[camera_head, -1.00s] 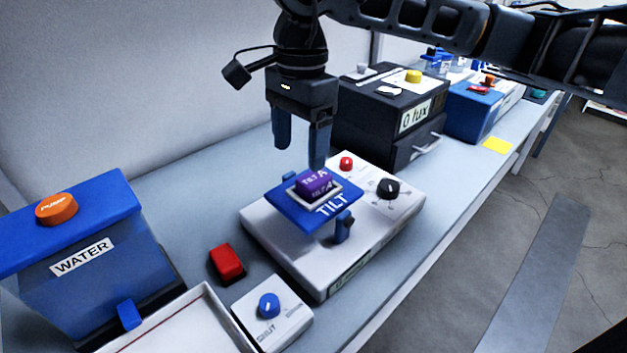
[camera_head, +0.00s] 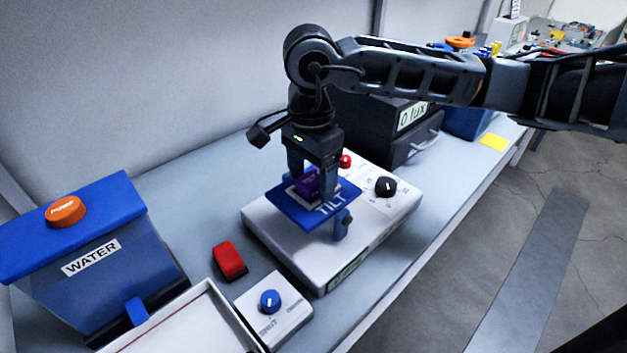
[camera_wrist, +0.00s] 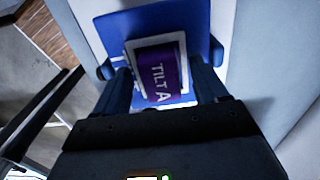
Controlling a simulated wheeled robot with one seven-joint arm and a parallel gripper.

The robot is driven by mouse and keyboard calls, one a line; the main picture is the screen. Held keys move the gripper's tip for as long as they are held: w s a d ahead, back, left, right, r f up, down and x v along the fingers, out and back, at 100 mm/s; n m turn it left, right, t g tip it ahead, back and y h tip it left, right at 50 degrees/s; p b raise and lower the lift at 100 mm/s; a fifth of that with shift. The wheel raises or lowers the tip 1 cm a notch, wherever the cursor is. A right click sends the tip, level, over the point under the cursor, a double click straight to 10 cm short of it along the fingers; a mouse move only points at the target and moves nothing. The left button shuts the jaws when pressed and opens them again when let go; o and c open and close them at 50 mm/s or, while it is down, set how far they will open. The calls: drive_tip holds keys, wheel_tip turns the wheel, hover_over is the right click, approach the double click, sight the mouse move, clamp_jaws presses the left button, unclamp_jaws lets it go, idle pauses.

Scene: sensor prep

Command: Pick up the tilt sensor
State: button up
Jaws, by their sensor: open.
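The tilt sensor (camera_head: 307,184) is a small purple block in a white-rimmed seat on the blue TILT plate (camera_head: 288,209) of the white test unit. In the wrist view, the sensor (camera_wrist: 160,73), marked TILT A, shows between the two fingers. My gripper (camera_head: 311,190) is open, pointing down, with a finger on each side of the sensor. In the head view the near finger hides part of the sensor. In the wrist view a gap shows beside the sensor, and I cannot tell whether either finger touches it.
The white unit (camera_head: 375,225) has a black knob (camera_head: 385,187) and a red button (camera_head: 345,161). Left of it are a red block (camera_head: 229,261), a small box with a blue knob (camera_head: 270,300) and the blue WATER tank (camera_head: 90,262). A dark "0 lux" box (camera_head: 375,125) stands behind.

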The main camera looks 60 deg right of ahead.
sight(311, 177)
drive_tip(key=c, duration=1.2)
drive_tip(key=shift+r, duration=0.15)
drive_tip(key=shift+r, duration=0.55)
wheel_tip(311, 177, up, 2)
drive_tip(key=shift+r+b, duration=0.2)
drive_tip(key=shift+b, duration=0.5)
drive_tip(key=s+d+r+b, duration=0.1)
drive_tip(key=d+r+b, duration=0.2)
drive_tip(key=d+r, duration=0.4)
drive_tip(key=d, duration=0.4)
drive_tip(key=shift+d+r, duration=0.15)
drive_tip(key=shift+d, duration=0.15)
